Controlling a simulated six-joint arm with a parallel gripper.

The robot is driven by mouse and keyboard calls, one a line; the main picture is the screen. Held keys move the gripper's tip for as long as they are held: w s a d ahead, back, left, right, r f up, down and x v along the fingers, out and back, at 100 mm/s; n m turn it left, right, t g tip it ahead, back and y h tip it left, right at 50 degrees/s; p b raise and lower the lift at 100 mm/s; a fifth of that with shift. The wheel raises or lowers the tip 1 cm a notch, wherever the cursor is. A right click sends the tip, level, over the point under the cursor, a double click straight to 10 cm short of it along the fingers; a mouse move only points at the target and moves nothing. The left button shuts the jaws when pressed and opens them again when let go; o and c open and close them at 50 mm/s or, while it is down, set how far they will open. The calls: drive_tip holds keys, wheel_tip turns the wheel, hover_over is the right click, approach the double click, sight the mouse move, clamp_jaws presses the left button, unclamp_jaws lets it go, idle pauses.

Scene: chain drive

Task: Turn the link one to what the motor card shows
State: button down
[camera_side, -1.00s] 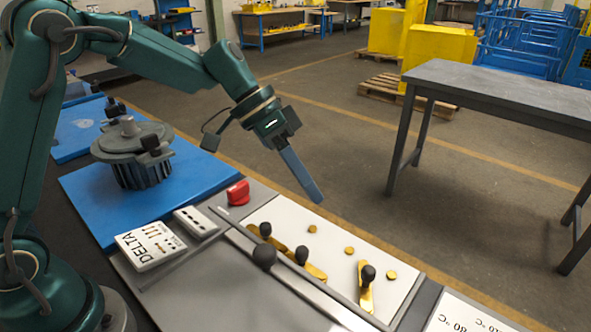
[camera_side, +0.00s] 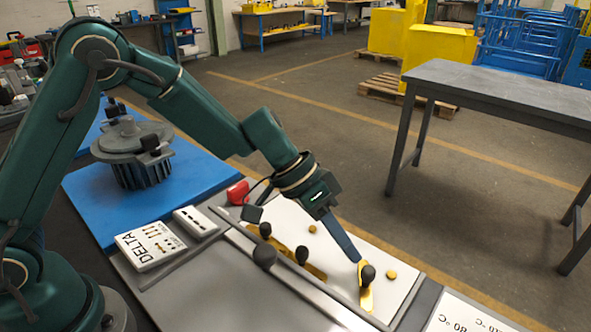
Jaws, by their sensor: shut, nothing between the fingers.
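My gripper (camera_side: 357,259) is shut and empty. Its tip is at or just behind the black knob of the right brass link (camera_side: 366,295); I cannot tell whether they touch. This link lies roughly front to back on the white terminal plate (camera_side: 400,287). Two more brass links with black knobs, the middle link (camera_side: 316,271) and the left link (camera_side: 279,243), lie slanted to its left. The motor card (camera_side: 150,243) reads "DELTA" and has a small link drawing, too small to read surely. The motor (camera_side: 138,168) stands on a blue mat.
Free brass studs (camera_side: 391,275) show on the plate. A black ball knob (camera_side: 264,256) stands on the grey rail in front of the links. A red switch (camera_side: 238,192) and a small white block (camera_side: 196,221) sit to the left. A temperature card (camera_side: 465,315) lies at lower right.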

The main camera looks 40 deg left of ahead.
drive_tip(key=shift+s+d, duration=0.25)
drive_tip(key=shift+d, duration=0.25)
drive_tip(key=shift+w+d+m+g, duration=0.25)
drive_tip(key=shift+w+m+g, duration=0.2)
drive_tip(key=shift+m, duration=0.35)
drive_tip(key=shift+w+d+m+g, duration=0.35)
drive_tip(key=shift+m+g, duration=0.15)
drive_tip(key=shift+m, duration=0.2)
drive_tip(key=shift+w+d+m+g, duration=0.3)
drive_tip(key=shift+m+g, duration=0.15)
drive_tip(key=shift+m, duration=0.25)
drive_tip(key=shift+w+d, duration=0.25)
drive_tip(key=shift+d, duration=0.55)
drive_tip(key=shift+s+a, duration=0.5)
drive_tip(key=shift+s, duration=0.15)
